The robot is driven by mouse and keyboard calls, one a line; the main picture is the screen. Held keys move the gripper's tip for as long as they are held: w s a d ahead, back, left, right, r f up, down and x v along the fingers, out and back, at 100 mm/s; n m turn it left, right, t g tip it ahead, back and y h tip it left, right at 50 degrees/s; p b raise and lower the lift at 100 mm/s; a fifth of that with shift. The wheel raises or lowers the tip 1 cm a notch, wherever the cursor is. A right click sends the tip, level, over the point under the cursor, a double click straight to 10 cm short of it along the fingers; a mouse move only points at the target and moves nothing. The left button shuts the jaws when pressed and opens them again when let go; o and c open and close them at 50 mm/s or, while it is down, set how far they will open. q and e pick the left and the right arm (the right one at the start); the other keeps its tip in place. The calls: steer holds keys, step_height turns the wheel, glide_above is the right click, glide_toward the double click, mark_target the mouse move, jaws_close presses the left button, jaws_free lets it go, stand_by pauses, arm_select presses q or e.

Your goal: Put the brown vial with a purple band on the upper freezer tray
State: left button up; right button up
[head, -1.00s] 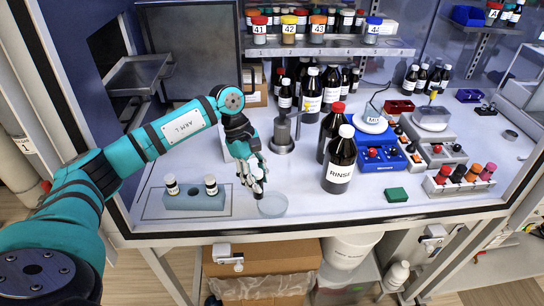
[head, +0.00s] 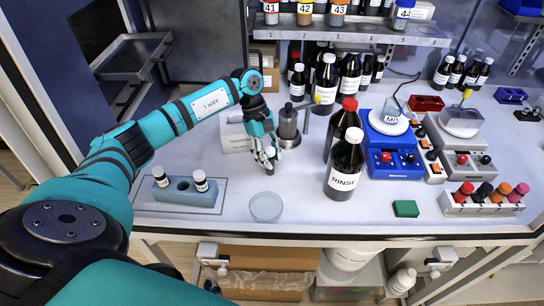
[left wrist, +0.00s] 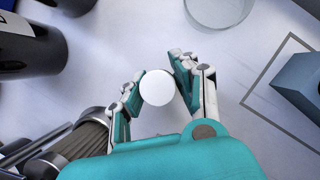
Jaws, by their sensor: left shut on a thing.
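My left gripper (head: 268,162) is shut on a small vial with a round white cap (left wrist: 158,88), between the dish and the metal stand. In the head view the fingers hide most of this vial; its body colour and any purple band cannot be made out. Two more small vials, a left one (head: 160,177) and a right one (head: 201,181), stand in a blue-grey rack (head: 180,194). The upper freezer tray (head: 137,53) shows at the far left, inside the open dark blue freezer. My right gripper is not in view.
A clear round dish (head: 266,207) lies in front of the gripper. A metal stand (head: 288,125) and a white box (head: 236,137) are close behind it. The tall RINSE bottle (head: 344,165) stands to the right. The bench between rack and dish is clear.

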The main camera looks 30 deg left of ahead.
arm_select(q)
steer(key=shift+w+d, duration=0.1)
steer(key=shift+w, duration=0.05)
steer(key=shift+a+f, duration=0.2)
steer(key=o, duration=0.6)
steer(key=shift+a, duration=0.15)
steer(key=o, duration=0.3)
steer(key=shift+r, duration=0.1)
steer(key=shift+o, duration=0.2)
steer(key=shift+d, duration=0.2)
steer(key=shift+a+r, duration=0.15)
steer(key=shift+r, duration=0.05)
steer(key=b+v, duration=0.5)
steer(key=v, duration=0.6)
steer(key=shift+r, duration=0.4)
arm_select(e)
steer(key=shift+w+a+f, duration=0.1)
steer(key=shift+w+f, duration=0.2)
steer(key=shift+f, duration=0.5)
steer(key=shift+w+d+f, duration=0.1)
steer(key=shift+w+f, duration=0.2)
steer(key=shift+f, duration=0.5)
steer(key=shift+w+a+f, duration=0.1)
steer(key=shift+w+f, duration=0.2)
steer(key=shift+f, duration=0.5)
arm_select(q)
steer(key=shift+a, duration=0.15)
